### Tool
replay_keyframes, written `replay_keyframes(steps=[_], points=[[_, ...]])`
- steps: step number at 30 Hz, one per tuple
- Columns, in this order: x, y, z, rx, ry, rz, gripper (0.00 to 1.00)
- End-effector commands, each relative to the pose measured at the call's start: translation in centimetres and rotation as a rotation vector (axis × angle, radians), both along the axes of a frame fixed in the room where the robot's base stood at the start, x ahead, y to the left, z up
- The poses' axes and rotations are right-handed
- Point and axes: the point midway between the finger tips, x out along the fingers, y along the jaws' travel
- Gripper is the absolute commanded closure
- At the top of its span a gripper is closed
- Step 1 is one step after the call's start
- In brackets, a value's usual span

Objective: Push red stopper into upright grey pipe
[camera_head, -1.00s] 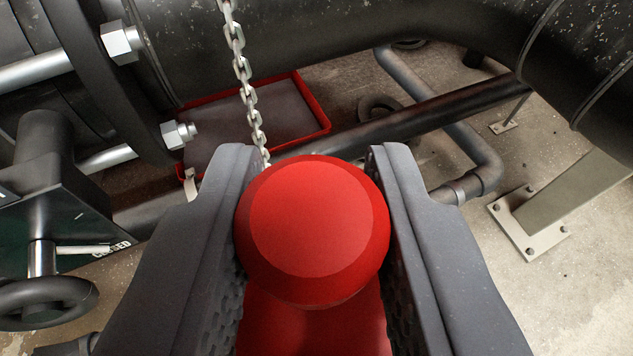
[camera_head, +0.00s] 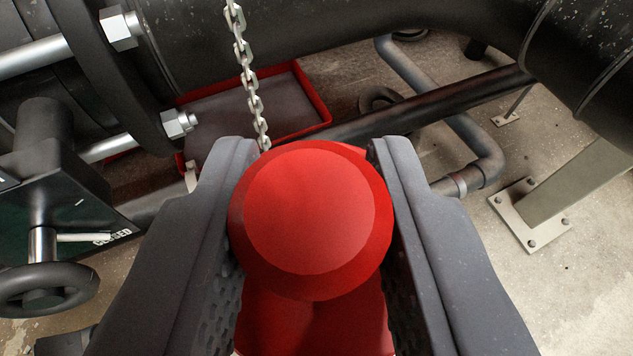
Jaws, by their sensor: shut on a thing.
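The red stopper (camera_head: 310,215) is in the lower middle of the view, with a round, bevelled head and a red body below it. My gripper (camera_head: 308,205) is shut on it, one dark grey finger on each side. The stopper's lower end is hidden from this camera. I cannot make out the upright grey pipe for certain; a grey pipe with an elbow (camera_head: 465,140) runs along the floor at the right, beyond the right finger.
A hanging chain (camera_head: 246,75) drops behind the gripper. A red-rimmed tray (camera_head: 318,95) lies on the floor beyond. A large dark pipe (camera_head: 330,35) crosses the top. A valve handwheel (camera_head: 45,290) is at lower left. A bolted post foot (camera_head: 528,210) stands at right.

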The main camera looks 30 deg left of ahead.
Motion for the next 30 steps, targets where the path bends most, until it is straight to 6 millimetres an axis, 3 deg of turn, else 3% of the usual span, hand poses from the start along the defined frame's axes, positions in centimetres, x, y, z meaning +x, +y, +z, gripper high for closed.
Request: replay_keyframes(steps=[1, 30], points=[[-0.88, 0.20, -2.14, -0.008, 0.045, 0.004, 1.00], [-1.03, 0.07, -1.33, -0.004, 0.024, 0.006, 1.00]])
